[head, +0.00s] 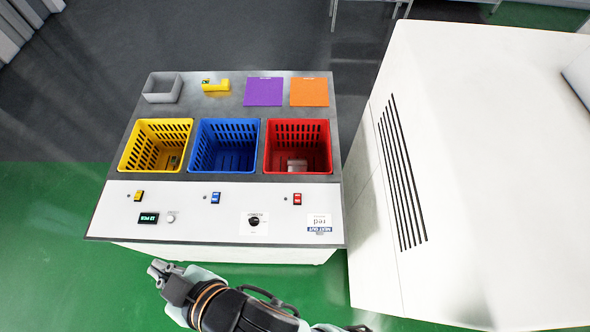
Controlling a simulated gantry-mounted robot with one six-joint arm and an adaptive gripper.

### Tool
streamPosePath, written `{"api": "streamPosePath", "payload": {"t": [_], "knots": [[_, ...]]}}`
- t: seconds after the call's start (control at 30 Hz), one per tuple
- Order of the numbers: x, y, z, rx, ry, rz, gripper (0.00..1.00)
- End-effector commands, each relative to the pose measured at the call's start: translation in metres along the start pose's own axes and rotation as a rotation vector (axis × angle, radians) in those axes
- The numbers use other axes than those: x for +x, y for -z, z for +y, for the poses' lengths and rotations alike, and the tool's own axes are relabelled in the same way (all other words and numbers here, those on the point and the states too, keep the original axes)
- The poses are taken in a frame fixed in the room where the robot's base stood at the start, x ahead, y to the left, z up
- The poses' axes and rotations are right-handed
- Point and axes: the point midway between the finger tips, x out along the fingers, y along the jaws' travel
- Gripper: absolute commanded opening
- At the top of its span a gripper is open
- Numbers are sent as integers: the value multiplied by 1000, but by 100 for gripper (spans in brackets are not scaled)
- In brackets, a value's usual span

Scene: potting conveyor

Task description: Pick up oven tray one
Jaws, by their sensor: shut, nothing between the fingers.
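My gripper (158,268) is at the lower left in the head view, in front of the white front edge of a workstation. It is shut and empty, and it touches nothing that I can see. I cannot make out any thing that is clearly oven tray one.
The workstation holds a yellow basket (127,151), a blue basket (225,125) and a red basket (298,126). Behind them are a grey bin (162,88), a tape dispenser (216,86), a purple sheet (263,92) and an orange sheet (309,92). A white cabinet (470,150) blocks the right.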

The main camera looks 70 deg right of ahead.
Motion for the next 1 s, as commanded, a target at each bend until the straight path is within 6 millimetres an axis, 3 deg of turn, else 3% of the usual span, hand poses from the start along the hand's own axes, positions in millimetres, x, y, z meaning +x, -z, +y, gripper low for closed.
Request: {"api": "streamPosePath", "payload": {"t": [0.4,0.67,0.9,1.0], "knots": [[0,0,0,0,0,0,0],[0,0,0,0,0,0,39],[0,-1,0,-1,0,0,39],[18,-17,11,-23,-21,-26,39]]}}
